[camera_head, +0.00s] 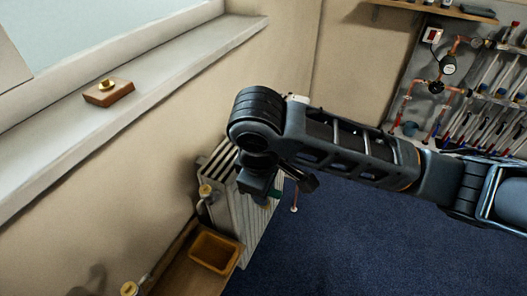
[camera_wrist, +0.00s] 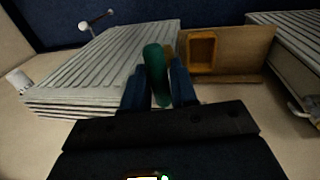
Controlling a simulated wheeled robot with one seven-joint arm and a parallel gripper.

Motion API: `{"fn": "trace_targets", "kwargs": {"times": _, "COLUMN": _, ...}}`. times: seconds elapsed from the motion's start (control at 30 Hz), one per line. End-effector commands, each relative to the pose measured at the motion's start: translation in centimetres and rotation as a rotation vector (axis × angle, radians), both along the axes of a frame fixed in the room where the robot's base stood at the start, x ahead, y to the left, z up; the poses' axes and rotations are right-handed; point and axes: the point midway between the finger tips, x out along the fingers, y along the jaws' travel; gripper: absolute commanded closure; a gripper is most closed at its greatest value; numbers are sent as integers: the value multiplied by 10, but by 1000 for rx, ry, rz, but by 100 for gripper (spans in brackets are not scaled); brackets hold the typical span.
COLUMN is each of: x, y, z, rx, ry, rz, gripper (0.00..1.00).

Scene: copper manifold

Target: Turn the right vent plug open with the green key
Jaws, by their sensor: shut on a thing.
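My gripper (camera_wrist: 160,92) is shut on the green key (camera_wrist: 154,68), which stands up between the two blue-black fingers in the wrist view. A small green bit of the key (camera_head: 275,193) also shows beside the gripper in the head view. The ribbed light radiator (camera_head: 243,215) is below and behind my gripper in the head view; it fills the left of the wrist view (camera_wrist: 105,65). I cannot make out the right vent plug; my arm, gripper or the key may hide it. I cannot tell whether the key touches anything.
An orange tray (camera_head: 215,251) stands on a wooden surface by the radiator. A brass-capped valve (camera_head: 205,191) is at the radiator's left. A wooden block with a brass piece (camera_head: 109,93) sits on the windowsill. A tool board with copper pipes (camera_head: 440,90) is at the back right. Blue floor is clear.

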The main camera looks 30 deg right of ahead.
Motion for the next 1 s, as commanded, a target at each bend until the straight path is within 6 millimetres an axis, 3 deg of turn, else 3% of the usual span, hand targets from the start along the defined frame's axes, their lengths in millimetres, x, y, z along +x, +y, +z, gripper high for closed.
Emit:
{"fn": "trace_targets", "kwargs": {"times": 0.03, "x": 3, "y": -1, "z": -24, "rx": 3, "ry": 10, "rz": -88, "gripper": 100}}
{"fn": "trace_targets", "kwargs": {"times": 0.2, "x": 15, "y": -8, "z": -95, "rx": -7, "ry": 12, "rz": -371, "gripper": 100}}
{"fn": "trace_targets", "kwargs": {"times": 0.3, "x": 20, "y": -11, "z": -129, "rx": -17, "ry": 14, "rz": -508, "gripper": 100}}
{"fn": "trace_targets", "kwargs": {"times": 0.4, "x": 26, "y": -10, "z": -151, "rx": -26, "ry": 18, "rz": -600, "gripper": 100}}
{"fn": "trace_targets", "kwargs": {"times": 0.63, "x": 36, "y": -5, "z": -151, "rx": -26, "ry": 18, "rz": -620, "gripper": 100}}
{"fn": "trace_targets", "kwargs": {"times": 1.0, "x": 32, "y": -9, "z": -153, "rx": -25, "ry": 19, "rz": -623, "gripper": 100}}
